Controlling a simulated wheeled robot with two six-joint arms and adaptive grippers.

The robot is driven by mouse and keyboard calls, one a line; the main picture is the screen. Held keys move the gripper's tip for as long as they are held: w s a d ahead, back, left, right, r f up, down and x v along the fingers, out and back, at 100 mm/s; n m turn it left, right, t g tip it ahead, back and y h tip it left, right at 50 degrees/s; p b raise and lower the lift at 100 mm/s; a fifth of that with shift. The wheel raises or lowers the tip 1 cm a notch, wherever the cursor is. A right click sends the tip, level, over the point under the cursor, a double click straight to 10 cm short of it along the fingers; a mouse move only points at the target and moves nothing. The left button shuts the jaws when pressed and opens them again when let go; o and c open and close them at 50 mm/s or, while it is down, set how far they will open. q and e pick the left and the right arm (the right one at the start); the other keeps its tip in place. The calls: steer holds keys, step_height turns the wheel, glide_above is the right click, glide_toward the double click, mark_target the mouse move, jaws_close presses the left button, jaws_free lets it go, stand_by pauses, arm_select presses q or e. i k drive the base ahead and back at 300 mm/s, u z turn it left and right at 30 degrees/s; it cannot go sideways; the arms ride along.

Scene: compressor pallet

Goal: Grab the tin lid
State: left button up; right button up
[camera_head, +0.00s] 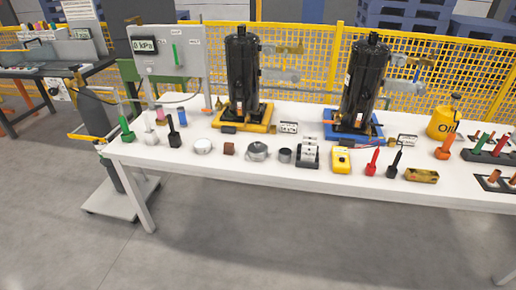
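A flat, round, pale silver disc (203,146) lies near the front edge of the white table, left of centre; it looks like a lid. The tin's top is too small to make out clearly, so I cannot be sure which of the two pieces is the lid. Neither of my grippers is in view.
The white table (240,178) also holds two black compressors (242,70) on coloured pallets, a dark cup (285,155), a grey box (308,154), a yellow device (341,160) and several coloured tools. A gas bottle cart (120,195) stands at the left. The floor in front is clear.

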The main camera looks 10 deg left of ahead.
mark_target(256, 148)
steer(key=k, duration=0.65)
steer(key=z, duration=0.7)
steer(key=i, duration=2.1)
steer(key=u, duration=0.65)
